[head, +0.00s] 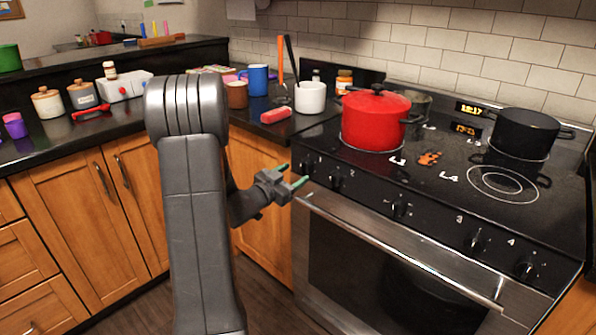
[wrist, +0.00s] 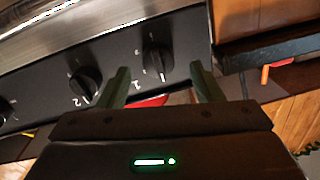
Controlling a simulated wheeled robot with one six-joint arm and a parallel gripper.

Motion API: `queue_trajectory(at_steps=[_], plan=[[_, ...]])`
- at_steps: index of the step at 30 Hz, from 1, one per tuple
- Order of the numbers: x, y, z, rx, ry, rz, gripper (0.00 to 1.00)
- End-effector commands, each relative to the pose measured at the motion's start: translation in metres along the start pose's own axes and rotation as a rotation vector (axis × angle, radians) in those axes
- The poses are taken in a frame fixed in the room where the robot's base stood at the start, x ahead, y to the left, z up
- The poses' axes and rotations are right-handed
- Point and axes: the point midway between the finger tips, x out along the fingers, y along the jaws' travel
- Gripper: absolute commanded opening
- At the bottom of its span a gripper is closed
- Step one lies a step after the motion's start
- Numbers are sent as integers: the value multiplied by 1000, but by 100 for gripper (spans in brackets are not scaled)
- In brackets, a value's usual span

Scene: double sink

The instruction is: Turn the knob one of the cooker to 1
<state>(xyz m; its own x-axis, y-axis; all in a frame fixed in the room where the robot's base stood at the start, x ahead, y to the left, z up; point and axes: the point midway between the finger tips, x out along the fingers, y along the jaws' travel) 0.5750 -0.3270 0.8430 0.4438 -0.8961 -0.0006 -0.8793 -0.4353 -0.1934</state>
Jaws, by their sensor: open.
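The cooker (head: 440,250) stands at the right with black knobs along its front panel. Knob one (head: 306,168), at the panel's left end, is partly hidden by my gripper (head: 292,177). My gripper is open and empty, its green fingertips pointing at the panel close to this knob. In the wrist view knob one (wrist: 157,61) appears between and a little beyond the two fingertips (wrist: 160,72). No contact is visible. Its pointer setting is too small to read surely. Knob two (head: 335,182) is beside it, also in the wrist view (wrist: 84,84).
A red pot (head: 375,118) and a black pot (head: 523,133) sit on the cooktop. The steel oven handle (head: 400,248) runs below the knobs.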

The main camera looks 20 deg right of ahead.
Motion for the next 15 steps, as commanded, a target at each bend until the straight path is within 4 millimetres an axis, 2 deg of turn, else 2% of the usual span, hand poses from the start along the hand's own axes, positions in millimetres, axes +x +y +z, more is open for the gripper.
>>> queue_trajectory(at_steps=[1,6,15], plan=[[9,1,0,0,1,3,60],[28,1,0,1,0,1,60],[35,0,0,-1,0,0,60]])
